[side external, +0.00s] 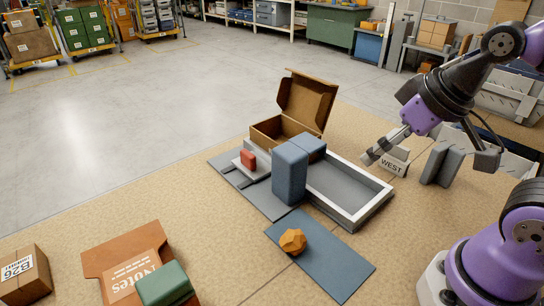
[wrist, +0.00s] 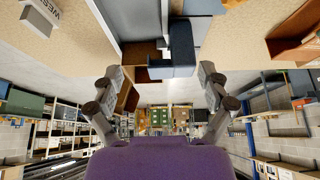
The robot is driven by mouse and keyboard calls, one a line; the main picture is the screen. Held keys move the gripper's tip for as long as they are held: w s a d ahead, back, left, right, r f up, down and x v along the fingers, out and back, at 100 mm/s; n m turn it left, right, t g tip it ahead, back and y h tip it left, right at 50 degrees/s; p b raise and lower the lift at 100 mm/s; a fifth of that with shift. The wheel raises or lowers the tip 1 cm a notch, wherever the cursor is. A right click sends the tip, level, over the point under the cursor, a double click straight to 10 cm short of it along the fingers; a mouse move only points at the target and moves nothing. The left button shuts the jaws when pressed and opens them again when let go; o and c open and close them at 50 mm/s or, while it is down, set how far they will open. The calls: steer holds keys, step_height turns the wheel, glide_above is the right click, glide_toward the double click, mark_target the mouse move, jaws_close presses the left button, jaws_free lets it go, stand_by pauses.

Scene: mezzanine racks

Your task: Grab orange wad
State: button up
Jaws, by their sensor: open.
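The orange wad (side external: 292,241), a small faceted lump, sits on a flat blue-grey mat (side external: 335,262) in the side external view. I cannot make it out in the wrist view. My gripper (side external: 429,158) is up at the right in the side external view, well apart from the wad, with its fingers spread wide and nothing between them. In the wrist view both fingers of my gripper (wrist: 166,92) show, apart and empty. A tall blue block (side external: 290,174) stands just behind the mat; a blue block also shows in the wrist view (wrist: 182,45).
A white-rimmed grey tray (side external: 372,208) lies behind the mat, with an open cardboard box (side external: 268,131) beyond. A red block (side external: 248,160) is at the left. A WEST sign (side external: 392,162) and grey block (side external: 441,165) stand right. A brown Notes folder (side external: 100,263) and green block (side external: 165,284) lie front left.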

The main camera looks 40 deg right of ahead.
steer(key=n+g+y, duration=0.5)
steer(key=n+g, duration=0.1)
steer(key=g, duration=0.2)
glide_toward(294, 228)
steer(key=x, duration=1)
steer(key=c, duration=1.1)
